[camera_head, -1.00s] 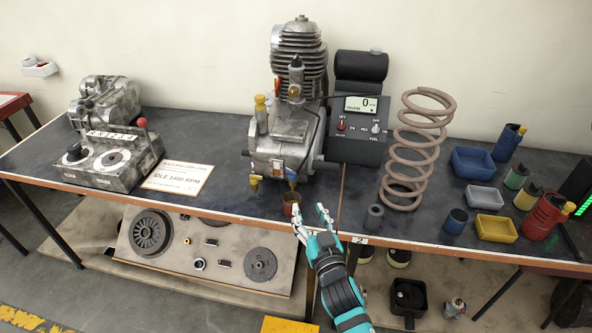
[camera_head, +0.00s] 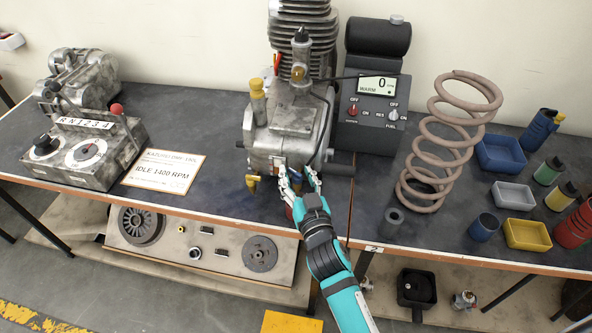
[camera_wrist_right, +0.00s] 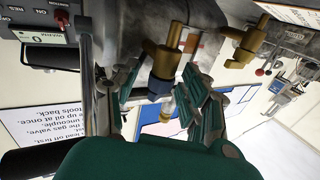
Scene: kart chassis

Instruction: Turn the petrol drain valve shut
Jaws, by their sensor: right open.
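Two brass valves sit low on the front of the grey engine (camera_head: 285,140). The left valve (camera_head: 252,182) stands clear in the head view and also shows in the wrist view (camera_wrist_right: 250,42). The other brass valve (camera_wrist_right: 162,62), with a blue part below it, lies between my right fingers in the wrist view. I cannot read which is the petrol drain. My right gripper (camera_head: 299,176) is open at the engine's lower front, with its fingers on either side of that valve; contact cannot be told. My left gripper is not in view.
A grey control box (camera_head: 372,112) stands right of the engine, and a rusty coil spring (camera_head: 428,150) beyond it. A gear-lever box (camera_head: 92,152) and an idle sign (camera_head: 163,171) are at left. A red cup at the bench edge is mostly hidden by my gripper.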

